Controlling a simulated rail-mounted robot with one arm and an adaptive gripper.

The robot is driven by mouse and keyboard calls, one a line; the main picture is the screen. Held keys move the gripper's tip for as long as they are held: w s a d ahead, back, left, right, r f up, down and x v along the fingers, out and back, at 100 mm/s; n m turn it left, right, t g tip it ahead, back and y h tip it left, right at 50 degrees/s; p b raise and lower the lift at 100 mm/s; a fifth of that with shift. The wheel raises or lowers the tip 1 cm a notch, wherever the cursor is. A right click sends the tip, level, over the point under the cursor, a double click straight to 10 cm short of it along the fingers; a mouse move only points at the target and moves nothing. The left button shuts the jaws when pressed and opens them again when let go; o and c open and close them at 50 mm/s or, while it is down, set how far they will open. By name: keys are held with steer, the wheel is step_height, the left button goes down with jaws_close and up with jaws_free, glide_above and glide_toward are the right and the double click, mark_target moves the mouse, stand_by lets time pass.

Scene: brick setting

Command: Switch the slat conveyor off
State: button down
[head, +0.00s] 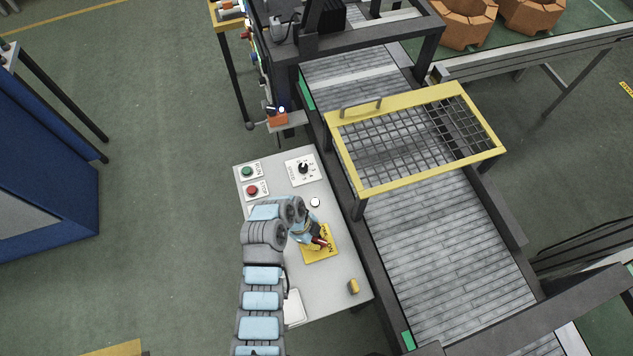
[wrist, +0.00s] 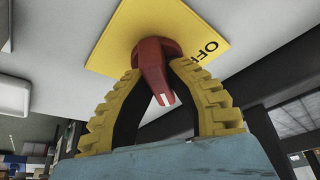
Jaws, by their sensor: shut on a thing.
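The slat conveyor (head: 445,250) runs past a pale control panel (head: 340,275). On the panel is a yellow plate (head: 319,252) with a red rotary handle (head: 321,243), partly hidden by my gripper (head: 310,236). In the wrist view the red handle (wrist: 152,68) stands out from the yellow plate (wrist: 180,28), with the word OFF beside it. My gripper (wrist: 157,72) is shut on the handle, one ribbed yellow finger on each side. A white mark shows on the handle's end. I cannot tell which position it points to, or whether the slats move.
The panel also carries a green button (head: 247,172), a red button (head: 252,190), a black dial (head: 303,169), a white round part (head: 315,202) and a small yellow part (head: 353,286). A yellow-framed mesh guard (head: 415,140) stands over the conveyor.

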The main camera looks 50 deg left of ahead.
steer(key=n+t+y, duration=0.1)
steer(key=n, duration=0.3)
steer(key=shift+s+d, duration=0.1)
steer(key=n, duration=0.2)
steer(key=n+y, duration=0.1)
steer(key=n, duration=0.1)
steer(key=shift+t+y+p, duration=0.3)
steer(key=n+y+p, duration=0.1)
steer(key=n, duration=0.3)
steer(key=shift+y, duration=0.3)
steer(key=shift+n+y+p, duration=0.6)
steer(key=shift+n+y, duration=0.1)
steer(key=shift+n, duration=1.4)
steer(key=c, duration=1)
jaws_free()
